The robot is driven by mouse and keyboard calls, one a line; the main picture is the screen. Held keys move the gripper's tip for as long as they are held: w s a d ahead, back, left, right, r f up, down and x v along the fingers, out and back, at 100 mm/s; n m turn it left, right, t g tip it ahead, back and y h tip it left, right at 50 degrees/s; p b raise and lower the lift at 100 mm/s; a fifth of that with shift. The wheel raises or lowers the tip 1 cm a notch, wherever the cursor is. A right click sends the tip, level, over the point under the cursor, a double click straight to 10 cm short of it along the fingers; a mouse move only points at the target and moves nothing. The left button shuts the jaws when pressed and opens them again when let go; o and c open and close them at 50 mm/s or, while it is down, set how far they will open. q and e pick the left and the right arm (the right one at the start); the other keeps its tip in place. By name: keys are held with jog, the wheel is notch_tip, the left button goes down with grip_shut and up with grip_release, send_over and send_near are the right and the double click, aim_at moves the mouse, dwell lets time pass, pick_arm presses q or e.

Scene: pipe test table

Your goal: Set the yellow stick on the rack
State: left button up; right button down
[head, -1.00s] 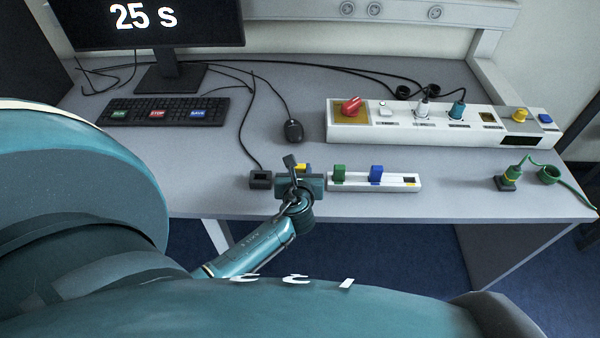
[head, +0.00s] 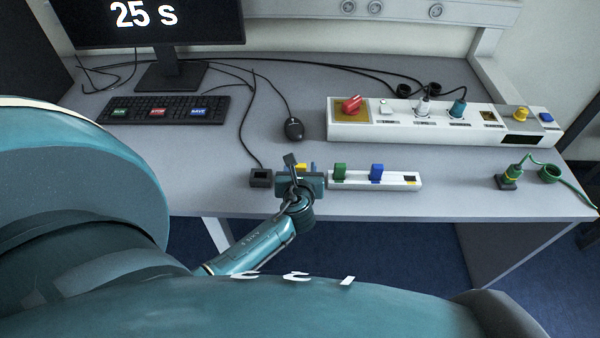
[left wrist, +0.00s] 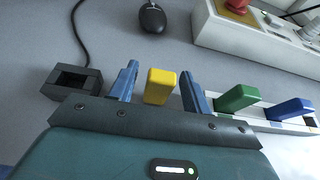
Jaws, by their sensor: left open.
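The yellow stick (left wrist: 159,86) stands between the two blue fingers of my left gripper (left wrist: 158,82) in the left wrist view. The fingers are open, with a gap on each side of it. In the head view only a bit of the yellow stick (head: 302,167) shows behind my left gripper (head: 304,172). The white rack (head: 352,182) lies just right of the gripper. It holds a green stick (head: 340,172) and a blue stick (head: 376,172). A dark slot with a yellow mark is at its right end. The base of the yellow stick is hidden. My right gripper is not in view.
A black open-topped box (head: 261,178) is left of the gripper. A mouse (head: 294,129) and keyboard (head: 165,110) lie behind. A long white panel (head: 345,132) with knobs and plugs stands behind the rack. A green plug (head: 508,178) is at the right.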

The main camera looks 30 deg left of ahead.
pick_arm(q)
jog(key=p+v, duration=0.1)
jog(key=v, duration=1.1)
jog(key=s+d+f+n+h, duration=0.1)
jog(key=s+d+n+h, duration=0.3)
jog(key=n, duration=0.9)
jog(key=s+d+f+n+h, duration=0.2)
jog(key=s+d+n+h, duration=0.3)
jog(key=n, duration=0.8)
jog(key=shift+s+d+n+g+h, duration=0.3)
jog(key=shift+d+g+h, duration=0.1)
jog(key=shift+d+h, duration=0.45)
